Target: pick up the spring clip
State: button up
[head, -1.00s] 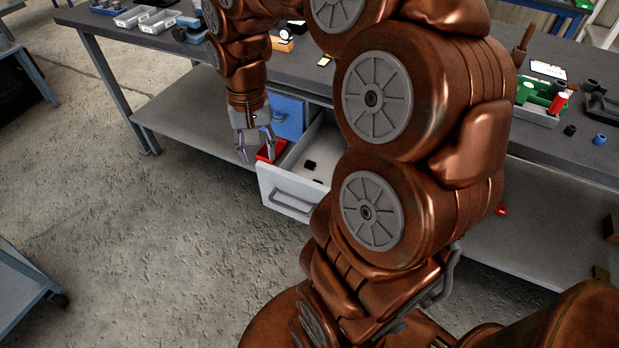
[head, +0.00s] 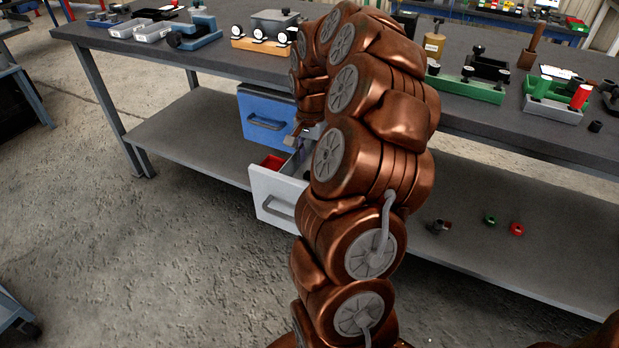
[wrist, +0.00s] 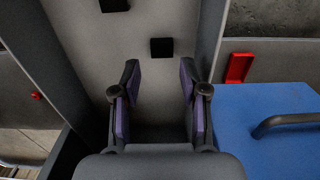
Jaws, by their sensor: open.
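My gripper (wrist: 160,76) is open, with purple-padded fingers spread over the inside of an open drawer (wrist: 85,40). Two small black pieces lie on the drawer's pale floor. One black piece (wrist: 162,47) is just beyond the fingertips, roughly between their lines; the other black piece (wrist: 113,5) is at the top edge of the wrist view. I cannot tell which of them is the spring clip. Nothing shows between the fingers. In the head view, my gripper (head: 301,146) is at the drawer, partly hidden by my arm. The pale drawer front (head: 273,193) shows there; its contents are mostly hidden.
A blue drawer front (head: 266,115) with a handle is close by. The workbench top (head: 230,67) is above, carrying several fixtures. Small rings, including a red one (head: 517,229), lie on the lower shelf.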

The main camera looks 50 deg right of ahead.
aim_at(310, 171)
jog(key=shift+w+f+b, duration=0.15)
jog(key=shift+f+b, duration=0.35)
jog(key=shift+f, duration=2.15)
jog(key=shift+c, duration=0.4)
jog(key=c, duration=0.5)
